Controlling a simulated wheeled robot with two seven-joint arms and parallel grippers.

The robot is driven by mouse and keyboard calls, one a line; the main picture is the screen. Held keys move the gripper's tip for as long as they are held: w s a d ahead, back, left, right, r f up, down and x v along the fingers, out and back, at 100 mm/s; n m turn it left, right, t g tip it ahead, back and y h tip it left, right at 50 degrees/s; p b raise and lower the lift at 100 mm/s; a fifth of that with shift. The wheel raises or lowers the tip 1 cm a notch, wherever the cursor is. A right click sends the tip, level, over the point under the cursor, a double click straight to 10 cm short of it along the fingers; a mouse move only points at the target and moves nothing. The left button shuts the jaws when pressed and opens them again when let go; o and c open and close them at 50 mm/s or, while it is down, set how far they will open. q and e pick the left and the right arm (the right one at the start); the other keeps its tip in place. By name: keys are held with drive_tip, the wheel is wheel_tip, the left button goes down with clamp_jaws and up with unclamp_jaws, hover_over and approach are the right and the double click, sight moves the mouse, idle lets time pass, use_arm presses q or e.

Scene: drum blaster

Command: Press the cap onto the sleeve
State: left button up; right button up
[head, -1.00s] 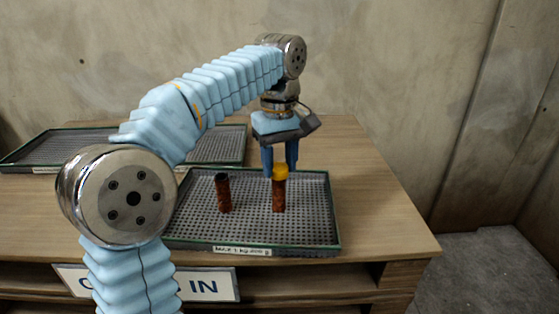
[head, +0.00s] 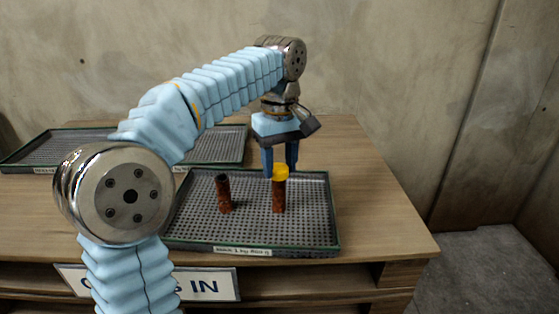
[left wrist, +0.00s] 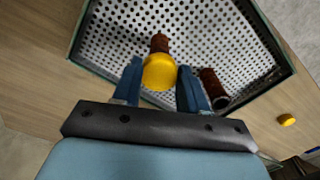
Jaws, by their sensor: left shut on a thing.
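My left gripper (head: 280,166) points down over the tray, shut on a yellow cap (head: 281,172). The cap sits at the top of the right-hand upright reddish-brown sleeve (head: 279,197). Whether it is fully seated cannot be told. In the left wrist view the cap (left wrist: 160,72) is between the blue fingers (left wrist: 159,82), with part of the sleeve (left wrist: 159,43) showing behind it. A second reddish-brown sleeve (head: 224,193) with a dark open top stands to the left. It also shows in the left wrist view (left wrist: 214,84). My right gripper is not in view.
The sleeves stand in a green-rimmed perforated tray (head: 250,246) on a wooden table (head: 372,205). Another tray (head: 60,146) lies at the back left. The left wrist view shows another yellow piece (left wrist: 286,120) on the wood outside the tray. The table's right side is clear.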

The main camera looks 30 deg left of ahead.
use_arm(q)
drive_tip(key=shift+f, duration=0.45)
idle(0.5)
idle(0.7)
drive_tip(key=shift+f, duration=0.25)
idle(0.6)
drive_tip(key=o, duration=1.6)
drive_tip(key=shift+r, duration=0.1)
